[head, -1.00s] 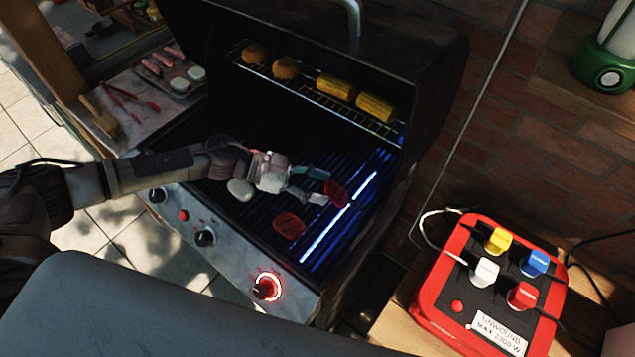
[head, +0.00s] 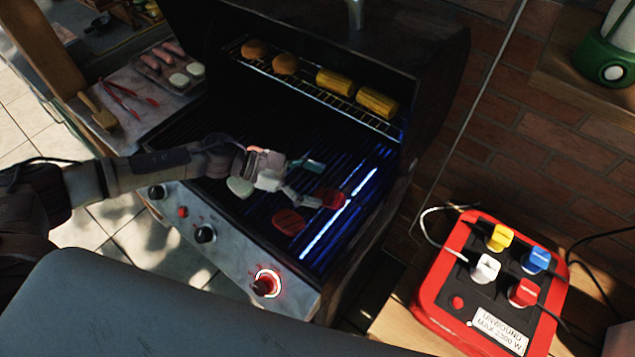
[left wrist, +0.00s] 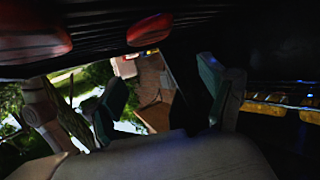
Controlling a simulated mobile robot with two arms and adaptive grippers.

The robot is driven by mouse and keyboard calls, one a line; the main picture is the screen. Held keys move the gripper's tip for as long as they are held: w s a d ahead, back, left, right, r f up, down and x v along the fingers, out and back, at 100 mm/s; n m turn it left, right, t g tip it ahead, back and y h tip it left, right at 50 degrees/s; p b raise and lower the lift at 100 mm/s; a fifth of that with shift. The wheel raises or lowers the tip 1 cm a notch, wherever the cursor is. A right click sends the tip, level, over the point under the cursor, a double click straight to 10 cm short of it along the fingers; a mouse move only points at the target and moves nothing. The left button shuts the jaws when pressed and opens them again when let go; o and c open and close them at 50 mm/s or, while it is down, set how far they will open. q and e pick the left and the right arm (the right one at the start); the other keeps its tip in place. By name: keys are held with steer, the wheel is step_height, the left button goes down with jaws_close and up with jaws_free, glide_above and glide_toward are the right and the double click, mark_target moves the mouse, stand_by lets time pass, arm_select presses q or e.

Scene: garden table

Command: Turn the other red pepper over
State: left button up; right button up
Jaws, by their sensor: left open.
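Two red peppers lie on the dark grill grate in the head view. The nearer red pepper (head: 288,222) is toward the front, and the farther red pepper (head: 331,197) is beside the blue glowing burner strip. In the left wrist view they show at the top left (left wrist: 33,40) and top middle (left wrist: 150,29). My left gripper (head: 312,182) is open and empty, its fingers spread just left of the farther pepper. One fingertip looks very close to that pepper; I cannot tell whether they touch. My right gripper is not in view.
A pale rounded piece (head: 240,187) is beside my gripper. Buns (head: 285,64) and corn (head: 376,103) sit on the upper rack. The grill lid (head: 440,90) stands open behind. Tongs (head: 128,94) and a tray (head: 172,72) lie on the left shelf. A red power box (head: 440,290) is at right.

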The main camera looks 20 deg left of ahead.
arm_select(q)
steer(key=v, duration=1.1)
steer(key=shift+a, duration=0.15)
